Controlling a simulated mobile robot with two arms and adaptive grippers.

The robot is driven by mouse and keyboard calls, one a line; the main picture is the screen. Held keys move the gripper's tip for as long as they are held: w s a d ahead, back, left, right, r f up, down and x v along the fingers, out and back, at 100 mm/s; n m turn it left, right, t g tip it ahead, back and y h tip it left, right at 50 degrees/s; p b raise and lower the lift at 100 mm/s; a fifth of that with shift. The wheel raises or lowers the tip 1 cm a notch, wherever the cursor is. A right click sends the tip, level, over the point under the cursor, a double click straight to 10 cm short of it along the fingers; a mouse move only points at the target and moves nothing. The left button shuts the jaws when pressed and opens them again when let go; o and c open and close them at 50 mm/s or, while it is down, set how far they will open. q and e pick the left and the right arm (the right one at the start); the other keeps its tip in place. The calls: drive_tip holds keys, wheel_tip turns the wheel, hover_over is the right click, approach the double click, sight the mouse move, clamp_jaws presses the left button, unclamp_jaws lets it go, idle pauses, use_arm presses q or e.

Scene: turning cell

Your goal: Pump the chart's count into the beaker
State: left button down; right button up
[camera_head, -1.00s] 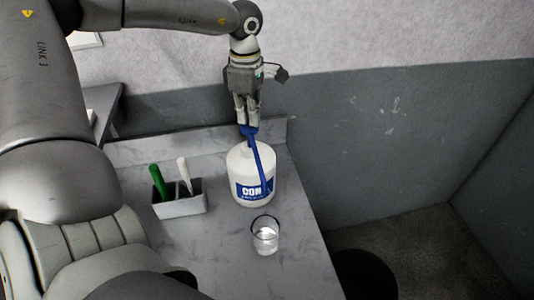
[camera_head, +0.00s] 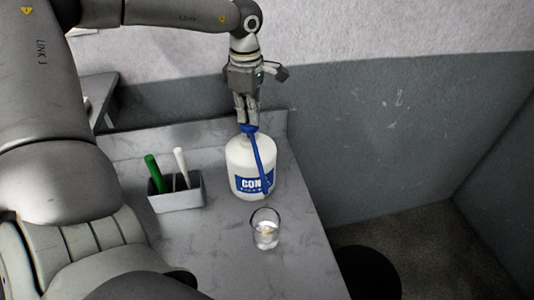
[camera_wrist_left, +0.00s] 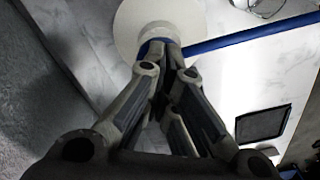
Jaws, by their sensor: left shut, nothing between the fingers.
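A white pump bottle (camera_head: 240,172) with a blue label stands on the grey counter; its blue pump head (camera_head: 249,129) has a long blue spout sloping down toward the beaker. The pump head looks pressed low, close to the bottle's top. My left gripper (camera_head: 248,122) is shut, pointing down with its fingertips at the pump head; in the left wrist view the fingertips (camera_wrist_left: 168,72) cover much of the blue head, with the spout (camera_wrist_left: 250,36) running right. A clear glass beaker (camera_head: 265,236) stands in front of the bottle, with a small pale-yellowish patch inside. My right gripper is out of view.
A grey holder (camera_head: 178,199) with a green-handled and a white-handled tool stands left of the bottle. The counter (camera_head: 235,265) is clear around the beaker; its right edge is close by. A dark round object (camera_head: 368,272) is below that edge.

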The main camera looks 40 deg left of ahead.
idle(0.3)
use_arm(q)
drive_tip(key=shift+r+p, duration=1.35)
drive_tip(key=shift+r, duration=1.15)
drive_tip(key=shift+f, duration=0.15)
drive_tip(key=shift+f+b, duration=2.55)
drive_tip(key=shift+b, duration=0.05)
drive_tip(key=shift+r, duration=0.2)
drive_tip(key=shift+r+p, duration=1.5)
drive_tip(key=shift+r, duration=1)
